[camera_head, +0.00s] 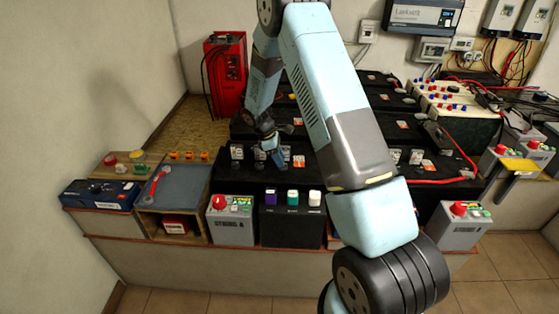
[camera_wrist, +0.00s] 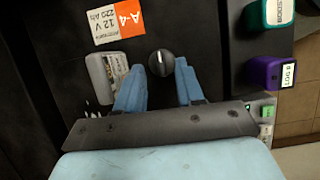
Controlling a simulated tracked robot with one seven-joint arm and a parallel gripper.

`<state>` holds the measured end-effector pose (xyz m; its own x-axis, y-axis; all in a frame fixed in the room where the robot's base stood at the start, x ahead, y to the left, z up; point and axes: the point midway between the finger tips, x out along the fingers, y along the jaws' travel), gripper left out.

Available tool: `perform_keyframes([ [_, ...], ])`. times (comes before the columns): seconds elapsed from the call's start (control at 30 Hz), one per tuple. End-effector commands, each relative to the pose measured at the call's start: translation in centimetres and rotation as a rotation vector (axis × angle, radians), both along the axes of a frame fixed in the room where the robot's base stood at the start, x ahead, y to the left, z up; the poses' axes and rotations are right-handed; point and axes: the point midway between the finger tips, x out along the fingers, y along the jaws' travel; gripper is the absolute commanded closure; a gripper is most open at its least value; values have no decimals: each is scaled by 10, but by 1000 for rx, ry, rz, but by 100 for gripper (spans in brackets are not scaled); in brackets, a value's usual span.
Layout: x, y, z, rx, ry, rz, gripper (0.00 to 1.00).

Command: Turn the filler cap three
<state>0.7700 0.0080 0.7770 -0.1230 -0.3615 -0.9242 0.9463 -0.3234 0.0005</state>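My gripper (camera_head: 276,158) reaches down over the top of a black battery in the head view. In the wrist view its two blue fingers (camera_wrist: 158,72) stand apart. A round black filler cap (camera_wrist: 160,62) with a pale line on it lies between the fingertips, with a gap visible on each side. I see no number on this cap, so I cannot tell whether it is cap three. The black battery top (camera_wrist: 205,30) around it bears an orange and white label (camera_wrist: 116,23) marked A-4, 12 V. In the head view the arm hides part of the battery row.
A grey clear-fronted piece (camera_wrist: 108,75) stands close left of the fingers. Purple (camera_wrist: 263,72) and teal (camera_wrist: 280,12) capped items stand at the right. A grey box with a red button (camera_head: 218,202) and a blue-grey tray with a red wrench (camera_head: 155,185) stand in front.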

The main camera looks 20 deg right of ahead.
Motion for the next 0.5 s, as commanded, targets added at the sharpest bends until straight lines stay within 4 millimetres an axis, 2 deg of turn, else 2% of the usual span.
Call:
perform_keyframes([
  [0.5, 13, 36, 88, 1, -2, 1, 63],
])
